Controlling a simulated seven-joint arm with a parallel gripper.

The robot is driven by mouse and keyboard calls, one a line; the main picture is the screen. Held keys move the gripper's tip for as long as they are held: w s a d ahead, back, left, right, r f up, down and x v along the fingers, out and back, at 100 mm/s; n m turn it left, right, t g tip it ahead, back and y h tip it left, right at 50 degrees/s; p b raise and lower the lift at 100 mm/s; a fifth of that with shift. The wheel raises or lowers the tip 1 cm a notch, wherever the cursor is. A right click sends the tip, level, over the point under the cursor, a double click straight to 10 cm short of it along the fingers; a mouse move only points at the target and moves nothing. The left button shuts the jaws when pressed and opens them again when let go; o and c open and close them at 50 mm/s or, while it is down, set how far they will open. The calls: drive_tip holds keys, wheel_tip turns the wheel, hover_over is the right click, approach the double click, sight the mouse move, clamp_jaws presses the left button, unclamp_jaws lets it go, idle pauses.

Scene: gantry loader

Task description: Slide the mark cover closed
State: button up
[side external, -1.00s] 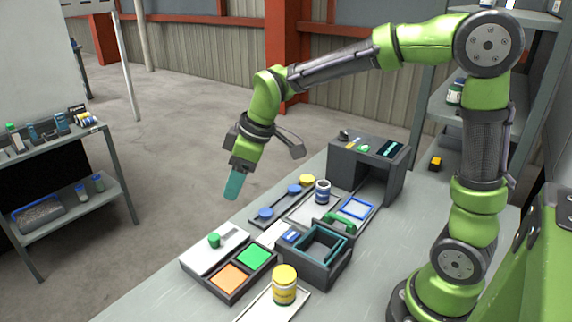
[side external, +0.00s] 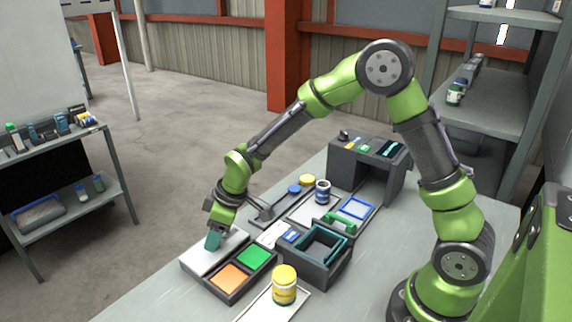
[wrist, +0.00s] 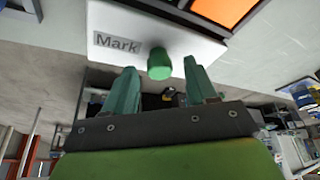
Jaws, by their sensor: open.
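The white mark panel (side external: 198,263) lies at the left front of the bench. The wrist view shows this white panel (wrist: 190,40) with a grey "Mark" label (wrist: 118,43) and a round green knob (wrist: 160,64) beside it. The label is uncovered and readable. My gripper (side external: 213,243), with teal fingers, is low over the panel and hides the knob in the side view. In the wrist view my gripper (wrist: 158,72) is open, one finger on each side of the knob, with gaps visible. I cannot tell the cover's outline from the panel.
A dark tray with an orange pad (side external: 230,277) and a green pad (side external: 253,256) adjoins the panel on the right. A dark box (side external: 322,268) and a yellow-lidded jar (side external: 284,285) stand further right.

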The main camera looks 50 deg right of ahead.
drive_tip(key=shift+c, duration=0.3)
clamp_jaws()
drive_tip(key=s, duration=0.9)
drive_tip(key=shift+s, duration=0.1)
drive_tip(key=shift+o, duration=0.3)
unclamp_jaws()
drive_tip(key=v, duration=1.6)
drive_tip(key=shift+r, duration=0.4)
